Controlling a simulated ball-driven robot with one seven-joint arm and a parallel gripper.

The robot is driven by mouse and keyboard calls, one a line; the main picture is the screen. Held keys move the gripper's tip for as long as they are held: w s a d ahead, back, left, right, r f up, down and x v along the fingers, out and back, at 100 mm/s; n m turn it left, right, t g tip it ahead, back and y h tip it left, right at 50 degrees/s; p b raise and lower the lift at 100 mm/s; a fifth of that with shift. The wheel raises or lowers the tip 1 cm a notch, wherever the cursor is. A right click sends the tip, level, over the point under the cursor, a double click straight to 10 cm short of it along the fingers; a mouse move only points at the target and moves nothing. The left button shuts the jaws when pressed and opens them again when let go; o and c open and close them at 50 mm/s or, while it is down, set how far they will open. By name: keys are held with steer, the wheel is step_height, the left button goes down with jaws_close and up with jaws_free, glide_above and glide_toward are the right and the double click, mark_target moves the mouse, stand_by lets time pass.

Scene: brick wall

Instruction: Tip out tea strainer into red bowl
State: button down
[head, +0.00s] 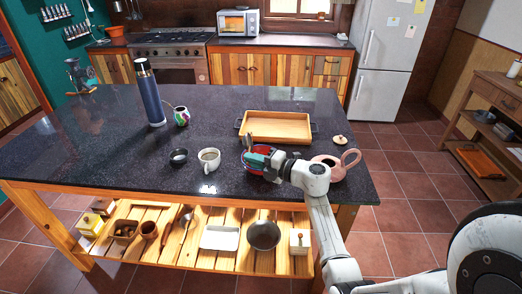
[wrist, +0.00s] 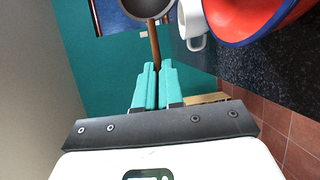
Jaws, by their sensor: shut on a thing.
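My gripper (head: 258,160) has teal fingers and is shut on the brown handle of the tea strainer (wrist: 155,42). In the wrist view the fingers (wrist: 158,70) close around the handle's end, and the strainer's grey round head is cut off by the top edge. In the head view the strainer (head: 248,143) is a small grey shape just above the fingers, raised over the counter. The red bowl (head: 246,167) stands under and behind my gripper, mostly hidden by it. In the wrist view the red bowl (wrist: 232,22) has a blue rim. The strainer's contents are not visible.
A white mug (head: 209,160) and small black bowl (head: 179,156) stand left of the bowl. A pink teapot (head: 328,170) is close on the right, its lid (head: 339,140) behind. A wooden tray (head: 275,128) lies behind. A blue flask (head: 150,93) and patterned mug (head: 181,116) stand farther left.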

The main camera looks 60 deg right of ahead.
steer(key=w+a+f+n+g+h, duration=0.1)
steer(key=w+a+n+g+h, duration=0.1)
steer(key=w+g, duration=0.6)
steer(key=shift+w+a+n+g, duration=0.15)
steer(key=shift+a+n+g, duration=0.55)
steer(key=shift+g, duration=0.9)
steer(key=shift+w+a+r+n+g+h, duration=0.15)
steer(key=shift+w+g+h, duration=0.1)
steer(key=shift+w+g, duration=0.3)
steer(key=shift+w+a+r+n+g+h, duration=0.15)
steer(key=shift+w+g+h, duration=0.1)
steer(key=shift+w+g, duration=0.25)
